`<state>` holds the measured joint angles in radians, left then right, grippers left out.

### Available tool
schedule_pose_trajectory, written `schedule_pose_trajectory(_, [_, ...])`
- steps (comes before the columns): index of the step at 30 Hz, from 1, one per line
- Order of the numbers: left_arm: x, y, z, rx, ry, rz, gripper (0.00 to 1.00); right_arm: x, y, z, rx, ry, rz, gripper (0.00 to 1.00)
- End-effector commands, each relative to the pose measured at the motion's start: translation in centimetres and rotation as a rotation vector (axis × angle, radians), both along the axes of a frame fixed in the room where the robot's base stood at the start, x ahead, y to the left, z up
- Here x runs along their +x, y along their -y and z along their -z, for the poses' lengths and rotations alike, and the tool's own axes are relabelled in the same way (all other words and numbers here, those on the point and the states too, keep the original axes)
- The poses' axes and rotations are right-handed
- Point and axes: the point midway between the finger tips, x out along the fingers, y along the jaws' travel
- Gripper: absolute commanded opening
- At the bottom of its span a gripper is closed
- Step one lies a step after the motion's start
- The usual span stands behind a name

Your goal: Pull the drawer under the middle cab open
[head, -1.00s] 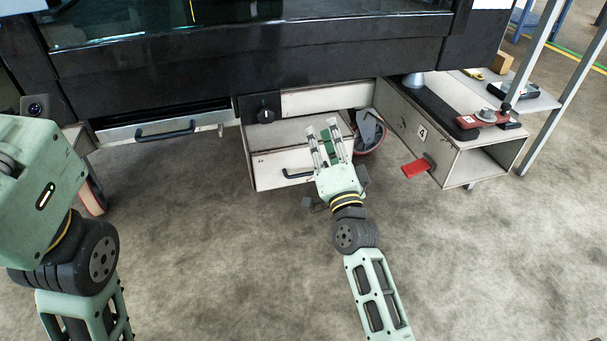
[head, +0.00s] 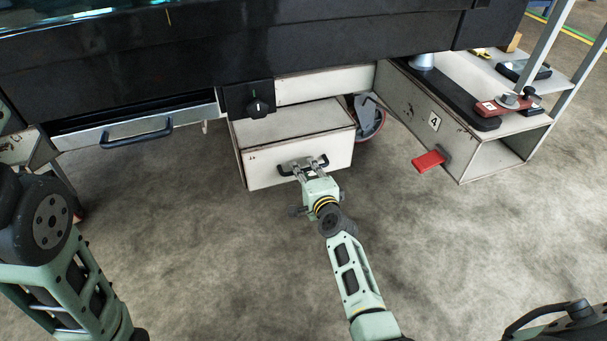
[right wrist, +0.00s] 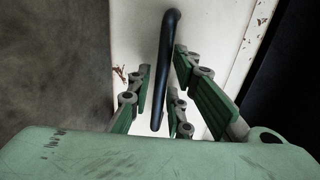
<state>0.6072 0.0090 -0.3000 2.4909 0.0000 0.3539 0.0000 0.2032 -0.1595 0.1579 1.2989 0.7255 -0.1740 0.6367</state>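The drawer (head: 258,169) under the middle cab is a pale box with a worn front. It juts out below the black cab body (head: 330,45). Its black bar handle (head: 284,170) is on the front and also shows in the right wrist view (right wrist: 166,60). My right gripper (head: 304,166) is at the handle. In the right wrist view the handle runs between its green-padded fingers, with small gaps on both sides, so the fingers are open around it. My left arm shows at the left edge, but its gripper is out of view.
A black knob panel (head: 250,100) sits above the drawer. Another drawer with a black handle (head: 137,132) is at left. A caster wheel (head: 370,120) stands behind the drawer at right. A pale box marked 4 (head: 432,121) has a red pedal (head: 429,161). The floor in front is clear.

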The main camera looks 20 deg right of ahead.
Motion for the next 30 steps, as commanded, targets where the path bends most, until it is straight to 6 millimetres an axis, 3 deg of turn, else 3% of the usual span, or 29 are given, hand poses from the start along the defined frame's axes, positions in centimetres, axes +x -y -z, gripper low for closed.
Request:
schedule_pose_trajectory(11, [-0.55, 0.05, -0.14, 0.002, 0.014, -0.001, 0.00, 0.79, -0.11, 0.07, -0.001, 0.000, -0.001, 0.18])
schedule_pose_trajectory(18, [-0.54, 0.06, -0.14, 0.002, 0.014, -0.001, 0.00, 0.78, -0.10, 0.07, -0.001, 0.000, -0.001, 0.00])
schedule_pose_trajectory(30, [-0.53, 0.07, -0.13, 0.002, 0.014, 0.000, 0.00, 0.75, -0.08, 0.11, -0.001, 0.000, -0.001, 0.00])
